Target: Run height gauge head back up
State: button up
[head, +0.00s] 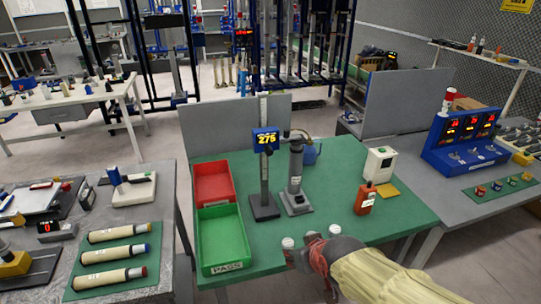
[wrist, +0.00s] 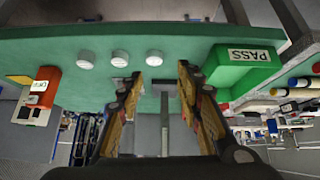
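The height gauge stands upright on the green bench, with a dark base (head: 264,207) and a tall column (head: 264,180). Its blue head (head: 266,140) reads 275 and sits partway up, with column showing above and below it. My gripper (head: 308,256) is low at the bench's front edge, right of and nearer than the gauge, not touching it. In the wrist view my gripper (wrist: 157,80) has its fingers wide apart with nothing held. A grey bar and post (wrist: 166,110) show between them, probably the gauge; its head is not clear there.
A grey cylinder on a stand (head: 296,178) is close right of the gauge. Red (head: 214,184) and green PASS (head: 226,240) bins are left. An orange device (head: 365,199) and white box (head: 379,164) stand right. White round knobs (wrist: 120,58) line the front edge.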

jog(key=w+a+r+n+t+y, duration=0.1)
jog(key=w+a+r+t, duration=0.2)
jog(key=w, duration=0.4)
jog(key=n+t+y, duration=0.1)
jog(key=t+y, duration=0.1)
jog(key=t, duration=0.5)
send_near(270, 153)
jog(key=w, duration=0.2)
jog(key=shift+a+b+x, duration=0.1)
jog(key=shift+b+x, duration=0.4)
jog(key=shift+x, duration=1.35)
jog(key=shift+a+b+x, duration=0.15)
jog(key=shift+b+x, duration=0.3)
jog(key=shift+x, duration=1.4)
jog(key=shift+s, duration=0.1)
jog(key=shift+c, duration=0.2)
grip_shut()
